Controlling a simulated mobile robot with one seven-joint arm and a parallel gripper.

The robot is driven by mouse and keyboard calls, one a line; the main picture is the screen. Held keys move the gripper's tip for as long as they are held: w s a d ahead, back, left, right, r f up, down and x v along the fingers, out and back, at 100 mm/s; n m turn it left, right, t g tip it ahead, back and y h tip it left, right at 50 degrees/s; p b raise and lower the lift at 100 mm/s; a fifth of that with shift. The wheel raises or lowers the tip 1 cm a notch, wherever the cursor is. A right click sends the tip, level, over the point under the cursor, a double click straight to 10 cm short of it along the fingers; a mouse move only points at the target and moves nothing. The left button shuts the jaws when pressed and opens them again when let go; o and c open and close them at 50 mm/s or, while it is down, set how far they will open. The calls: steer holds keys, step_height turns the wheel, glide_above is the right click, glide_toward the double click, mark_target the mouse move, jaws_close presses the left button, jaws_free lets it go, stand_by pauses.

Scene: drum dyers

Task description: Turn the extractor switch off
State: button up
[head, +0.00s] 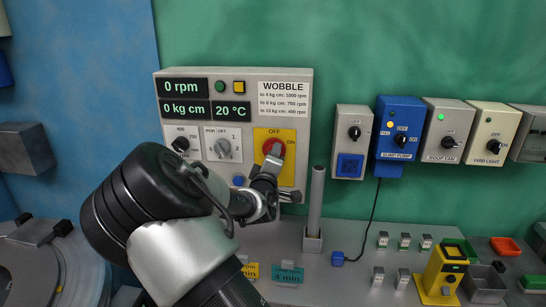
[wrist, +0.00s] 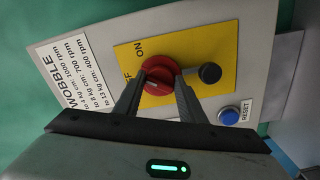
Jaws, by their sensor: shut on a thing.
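The red rotary switch (head: 274,147) sits on a yellow plate (head: 288,174) marked OFF and ON, on the light grey control panel (head: 305,110). It also shows in the wrist view as a red knob (wrist: 157,69), seen turned sideways. My gripper (head: 269,163) has its two fingers on either side of this knob, shut on it. The wrist view shows the fingers (wrist: 162,84) reaching to the knob. A pale mark shows on the knob, but I cannot tell clearly which way it points. The fingers hide part of the knob and plate.
A black round knob (wrist: 210,73) and a blue RESET button (wrist: 229,115) are close by. The panel has a black dial (head: 181,145) and a grey dial (head: 222,147). Sump pump (head: 400,115), roof fan (head: 447,120) and yard light (head: 488,122) boxes hang right. A grey post (head: 315,205) stands near my gripper.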

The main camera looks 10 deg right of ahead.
steer(key=shift+r+n, duration=0.15)
steer(key=shift+n, duration=3.45)
steer(key=o, duration=1)
steer(key=shift+o, duration=0.2)
steer(key=v, duration=1.7)
steer(key=shift+s+b, duration=0.2)
steer(key=shift+b, duration=0.2)
